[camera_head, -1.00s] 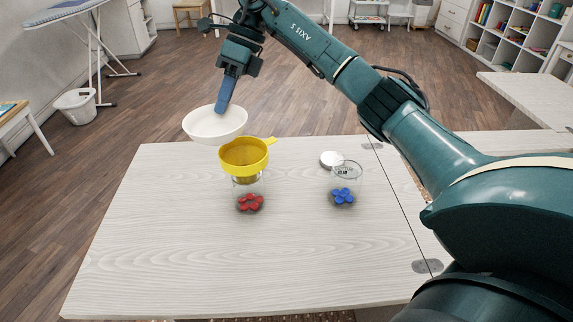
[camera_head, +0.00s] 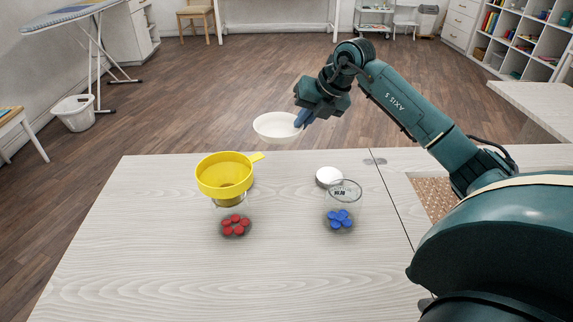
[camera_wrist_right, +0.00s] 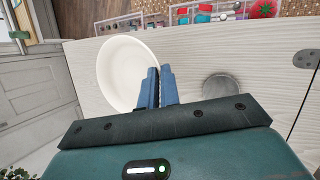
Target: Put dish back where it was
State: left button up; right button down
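My right gripper (camera_head: 302,119) is shut on the rim of a white round dish (camera_head: 272,127) and holds it in the air beyond the far edge of the table in the head view. In the right wrist view the dish (camera_wrist_right: 122,73) lies left of the blue fingertips (camera_wrist_right: 155,74), which are close together at its rim. The dish looks empty in both views. My left gripper is in neither view.
A yellow funnel (camera_head: 221,185) sits over a clear jar with red pieces (camera_head: 235,226). The near tabletop (camera_head: 150,260) is clear.

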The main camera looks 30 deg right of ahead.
notch_tip(320, 180, down, 10)
jog(key=shift+b, duration=0.55)
jog(key=c, duration=1.6)
grip_release()
jog(key=v, duration=1.2)
jog(key=shift+p, duration=0.3)
